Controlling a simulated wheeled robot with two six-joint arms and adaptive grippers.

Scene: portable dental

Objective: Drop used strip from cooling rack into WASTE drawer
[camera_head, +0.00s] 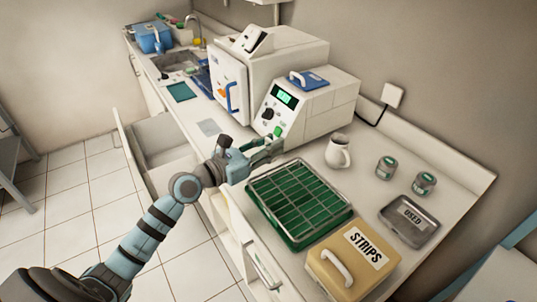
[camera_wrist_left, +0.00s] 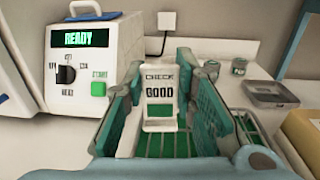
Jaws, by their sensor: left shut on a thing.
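My left gripper (camera_head: 268,146) is over the counter, between the rack and the white machine with the green display. In the left wrist view my left gripper (camera_wrist_left: 162,108) is shut on a white strip (camera_wrist_left: 159,97) that reads "CHECK GOOD" and stands upright between the teal fingers. The cooling rack (camera_head: 298,200) is a wire grid over a green tray on the counter, and no strip shows on it. An open drawer (camera_head: 160,140) juts from the counter front, left of my left gripper. No WASTE label is readable. My right gripper is out of view.
The white machine (camera_head: 318,112) and a white mug (camera_head: 338,151) stand behind my left gripper. To the right are two small jars (camera_head: 386,167), a grey tray marked "USED" (camera_head: 408,219) and a tan box marked "STRIPS" (camera_head: 366,247).

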